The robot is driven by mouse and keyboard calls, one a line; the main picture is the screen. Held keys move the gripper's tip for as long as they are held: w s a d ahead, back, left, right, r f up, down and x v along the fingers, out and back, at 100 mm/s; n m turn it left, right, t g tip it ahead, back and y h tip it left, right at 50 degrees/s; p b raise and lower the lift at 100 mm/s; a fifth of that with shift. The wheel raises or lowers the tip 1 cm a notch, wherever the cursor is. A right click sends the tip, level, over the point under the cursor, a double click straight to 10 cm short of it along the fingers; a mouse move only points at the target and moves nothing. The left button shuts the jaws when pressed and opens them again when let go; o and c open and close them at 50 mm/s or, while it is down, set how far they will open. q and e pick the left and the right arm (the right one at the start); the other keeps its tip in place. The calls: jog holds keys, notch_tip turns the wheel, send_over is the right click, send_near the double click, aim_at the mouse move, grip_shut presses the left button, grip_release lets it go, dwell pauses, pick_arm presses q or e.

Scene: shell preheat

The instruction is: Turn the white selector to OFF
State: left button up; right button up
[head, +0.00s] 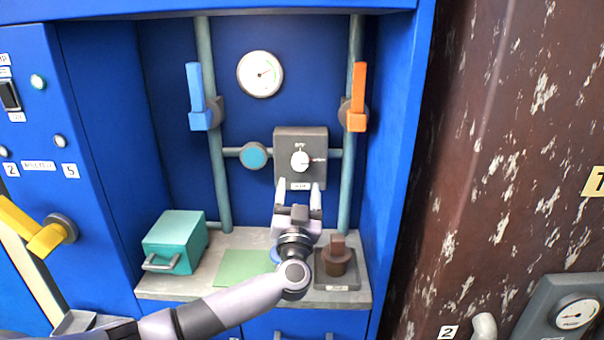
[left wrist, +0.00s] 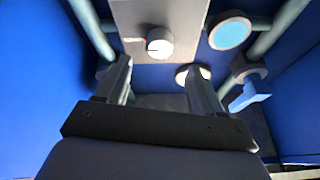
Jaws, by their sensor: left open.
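The white selector (head: 299,160) is a round knob on a grey box (head: 315,138) on the back wall of the blue alcove. A small mark, seemingly OFF, sits above the knob, and another mark is at its right. My left gripper (head: 299,190) is open and empty just below the knob, apart from it, with its fingers pointing up toward the box. In the left wrist view the knob (left wrist: 159,43) shows beyond and between the two open fingers (left wrist: 160,80). A dark line on the knob there runs roughly sideways. My right gripper is not in view.
A blue lever (head: 196,85) and an orange lever (head: 358,85) are on upright pipes either side. A gauge (head: 260,74) is above and a teal disc (head: 253,156) left of the box. A teal case (head: 175,240) and a brown plug-like object (head: 337,256) stand on the shelf.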

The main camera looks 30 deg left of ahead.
aim_at(300, 164)
pick_arm(q)
jog(key=shift+b+x, duration=0.45)
jog(key=shift+x, duration=2.85)
jog(key=c, duration=1)
